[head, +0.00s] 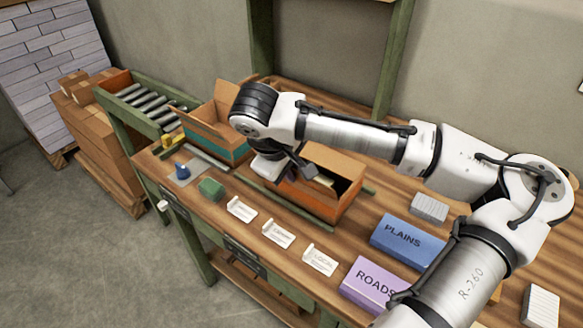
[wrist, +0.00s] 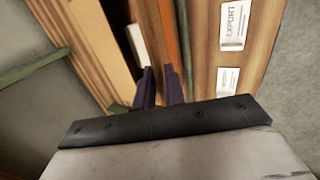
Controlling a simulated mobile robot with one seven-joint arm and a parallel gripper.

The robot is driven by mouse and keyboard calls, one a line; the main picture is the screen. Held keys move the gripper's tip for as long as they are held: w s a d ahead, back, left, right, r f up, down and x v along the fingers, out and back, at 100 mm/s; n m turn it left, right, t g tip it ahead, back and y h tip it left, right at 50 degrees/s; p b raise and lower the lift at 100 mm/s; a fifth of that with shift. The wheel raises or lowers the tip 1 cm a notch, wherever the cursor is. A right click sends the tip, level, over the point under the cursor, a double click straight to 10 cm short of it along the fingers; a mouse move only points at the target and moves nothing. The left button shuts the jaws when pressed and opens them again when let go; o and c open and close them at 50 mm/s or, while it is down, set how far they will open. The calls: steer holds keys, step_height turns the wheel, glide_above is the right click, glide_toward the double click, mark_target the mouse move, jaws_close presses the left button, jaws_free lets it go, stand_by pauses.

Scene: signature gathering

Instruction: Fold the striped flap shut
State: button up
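An open cardboard box with an orange band (head: 305,201) stands on the bench, with a raised flap (head: 337,161) at its back. I cannot make out stripes on any flap. My gripper (head: 302,163) is at the box's left end, over its opening. In the wrist view my two dark fingers (wrist: 159,70) point into the box area with a narrow gap between them. I see nothing clearly held in the gap. The box's orange side (wrist: 168,28) and a pale item inside (wrist: 138,45) show beyond the fingertips. My arm hides part of the box.
A second open box with a teal band (head: 233,149) stands to the left, near a roller rack (head: 150,104). Paper cards (head: 278,233), a green block (head: 211,188), a blue PLAINS box (head: 405,243) and a purple ROADS box (head: 370,288) lie along the front.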

mark_target(311, 158)
jaws_close()
steer(key=shift+w+r+p, duration=0.1)
steer(key=shift+r+p, duration=0.05)
steer(key=shift+p, duration=0.2)
steer(key=shift+w+d+r+g+y+p, duration=0.15)
steer(key=shift+g+y+p, duration=0.25)
steer(key=shift+p, duration=0.25)
steer(key=shift+w+d+r+g+y+p, duration=0.25)
steer(key=shift+g+y+p, duration=0.25)
steer(key=shift+g+p, duration=0.25)
steer(key=w+d+g+y, duration=0.1)
steer(key=g+y, duration=0.1)
steer(key=w+d+f+g+y+p, duration=0.1)
steer(key=g, duration=0.2)
steer(key=w+g+y, duration=0.2)
steer(key=g, duration=0.1)
steer(key=shift+d+f+y, duration=0.3)
steer(key=shift+d+f, duration=0.05)
steer(key=shift+d, duration=0.05)
steer(key=shift+w+d+f+g+y, duration=0.25)
steer(key=shift+f+g+y, duration=0.15)
steer(key=shift+g+y, duration=0.35)
steer(key=shift+w+d+f+g+y, duration=0.1)
steer(key=shift+w+f+g+y, duration=0.15)
steer(key=shift+f+g+y, duration=0.45)
steer(key=shift+r+g, duration=0.25)
steer(key=shift+g, duration=0.05)
